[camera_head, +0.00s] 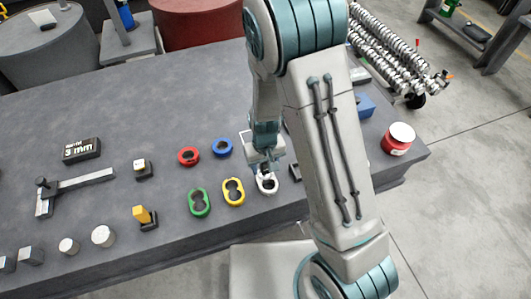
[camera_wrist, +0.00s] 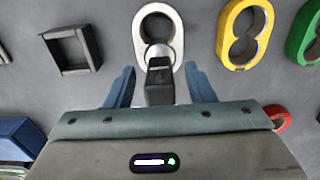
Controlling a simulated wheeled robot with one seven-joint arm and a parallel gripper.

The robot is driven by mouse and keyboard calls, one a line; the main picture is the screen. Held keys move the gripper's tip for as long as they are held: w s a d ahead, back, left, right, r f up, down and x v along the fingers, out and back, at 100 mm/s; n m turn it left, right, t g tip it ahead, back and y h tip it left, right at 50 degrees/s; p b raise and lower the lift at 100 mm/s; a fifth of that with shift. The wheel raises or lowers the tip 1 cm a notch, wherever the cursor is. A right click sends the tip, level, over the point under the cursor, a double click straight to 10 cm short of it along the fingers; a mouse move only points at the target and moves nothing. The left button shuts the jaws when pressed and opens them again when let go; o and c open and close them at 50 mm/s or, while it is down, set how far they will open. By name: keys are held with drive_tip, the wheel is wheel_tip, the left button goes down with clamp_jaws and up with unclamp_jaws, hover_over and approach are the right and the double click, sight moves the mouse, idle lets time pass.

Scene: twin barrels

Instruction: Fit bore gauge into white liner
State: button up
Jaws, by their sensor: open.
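The white liner (camera_wrist: 177,33), a ring with two joined bores, lies flat on the grey table; it also shows in the head view (camera_head: 273,187). The bore gauge (camera_wrist: 160,88) has a dark block-like grip and a round silver end. Its silver end lies at the liner's nearer bore in the wrist view, while the other bore is empty. How deep it sits I cannot tell. My gripper (camera_wrist: 160,70) is open, with its blue fingers apart on either side of the dark grip. In the head view my gripper (camera_head: 264,170) is over the liner and hides most of the gauge.
Yellow (camera_head: 233,192), green (camera_head: 199,203), red (camera_head: 188,156) and blue (camera_head: 222,148) liners lie left of the white one. A dark square frame (camera_wrist: 74,50) lies on its other side. A caliper (camera_head: 75,185) and a red-and-white tin (camera_head: 398,139) stand farther off.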

wheel_tip(320, 180, up, 13)
idle(0.4)
drive_tip(key=shift+r, duration=0.1)
idle(0.3)
